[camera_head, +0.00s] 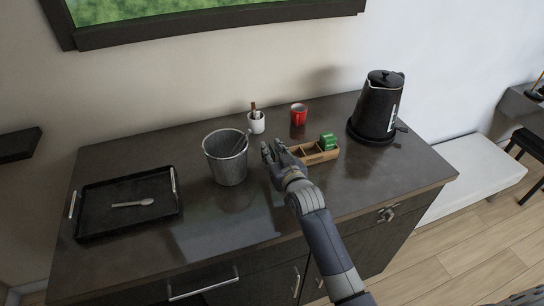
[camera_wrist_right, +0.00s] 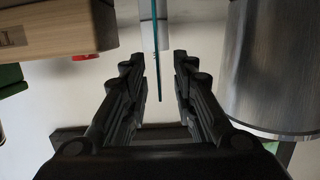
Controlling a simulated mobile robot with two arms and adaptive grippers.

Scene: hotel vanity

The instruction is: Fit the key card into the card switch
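My right gripper (camera_head: 268,152) is low over the counter, between the metal bucket and the wooden box. In the right wrist view the gripper (camera_wrist_right: 160,85) has its two fingers apart. A thin teal strip (camera_wrist_right: 158,70), seen edge-on, stands between them with a visible gap on both sides; it looks like the key card. A pale narrow block (camera_wrist_right: 146,30) shows beside and behind the strip; I cannot tell whether it is the card switch. In the head view I cannot make out card or switch near the gripper. My left gripper is not in view.
The metal bucket (camera_head: 226,160) stands left of the gripper and the wooden box (camera_head: 318,155) with green packets (camera_head: 328,141) right. A black kettle (camera_head: 376,108) stands right, a tray (camera_head: 98,225) left.

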